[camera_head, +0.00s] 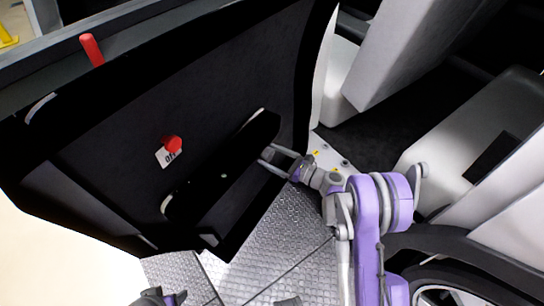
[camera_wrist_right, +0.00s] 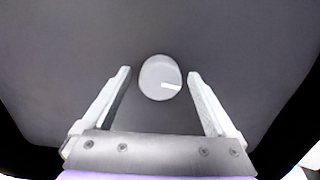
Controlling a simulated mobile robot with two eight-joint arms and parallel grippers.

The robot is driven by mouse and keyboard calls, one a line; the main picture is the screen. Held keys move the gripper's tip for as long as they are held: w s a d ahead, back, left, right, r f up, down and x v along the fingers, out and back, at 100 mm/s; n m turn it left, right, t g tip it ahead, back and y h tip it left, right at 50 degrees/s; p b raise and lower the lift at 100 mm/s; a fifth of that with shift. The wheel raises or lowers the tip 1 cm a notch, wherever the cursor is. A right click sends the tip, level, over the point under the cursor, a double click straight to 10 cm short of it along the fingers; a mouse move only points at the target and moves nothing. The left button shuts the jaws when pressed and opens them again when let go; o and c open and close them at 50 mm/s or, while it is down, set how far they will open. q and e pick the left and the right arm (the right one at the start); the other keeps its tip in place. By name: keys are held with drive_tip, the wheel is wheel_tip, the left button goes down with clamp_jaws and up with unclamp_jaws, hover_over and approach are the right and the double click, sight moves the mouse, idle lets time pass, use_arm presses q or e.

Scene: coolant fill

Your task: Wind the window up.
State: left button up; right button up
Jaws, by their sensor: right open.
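The black door panel (camera_head: 110,120) stands open on the left in the head view. A long black armrest (camera_head: 215,185) runs along it, with a small pale dot on it. My right gripper (camera_head: 268,156) is open at the right end of the armrest. In the right wrist view its two fingers (camera_wrist_right: 160,95) stand apart, with a pale round knob (camera_wrist_right: 160,78) between their tips against a dark surface. I cannot tell whether they touch it. I cannot make out the window glass. Part of my left gripper (camera_head: 160,298) shows at the bottom edge; its jaws are unclear.
A red knob (camera_head: 172,144) with a white label (camera_head: 168,156) sits on the door panel. A red handle (camera_head: 91,48) rises at the door's top edge. White seats (camera_head: 400,50) fill the right side. Metal tread plate (camera_head: 290,240) covers the floor below the door.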

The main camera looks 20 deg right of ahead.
drive_tip(key=c, duration=1.4)
drive_tip(key=shift+n, duration=0.3)
drive_tip(key=n, duration=0.3)
drive_tip(key=shift+b, duration=0.3)
drive_tip(key=n, duration=1.1)
drive_tip(key=shift+b, duration=0.35)
drive_tip(key=shift+n, duration=2.7)
